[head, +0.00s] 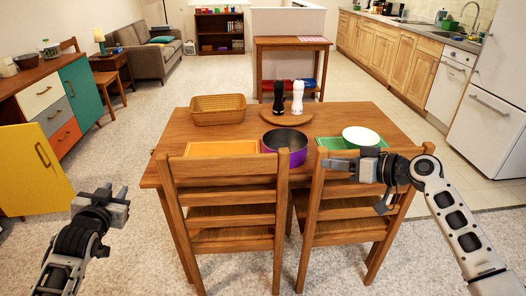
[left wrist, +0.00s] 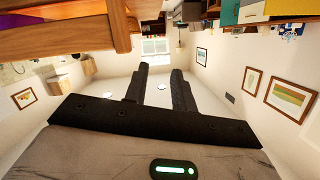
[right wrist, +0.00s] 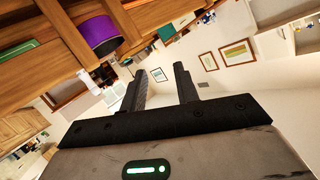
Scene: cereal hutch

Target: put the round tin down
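A purple round tin (head: 285,147) with an open top and dark inside stands upright on the wooden table (head: 350,110), near its front edge. It also shows in the right wrist view (right wrist: 99,35) at the upper left. My right gripper (head: 332,164) is at the table's front edge, to the right of the tin and apart from it. Its fingers (right wrist: 160,92) are open with nothing between them. My left gripper (head: 122,200) is out over the carpet to the left of the table. Its fingers (left wrist: 160,85) are partly apart and empty.
An orange mat (head: 221,149) and a green mat (head: 330,143) with a white bowl (head: 361,136) flank the tin. A basket (head: 218,110) and a round board (head: 270,115) with two shakers are behind. Two chairs (head: 225,215) (head: 345,222) stand before the table.

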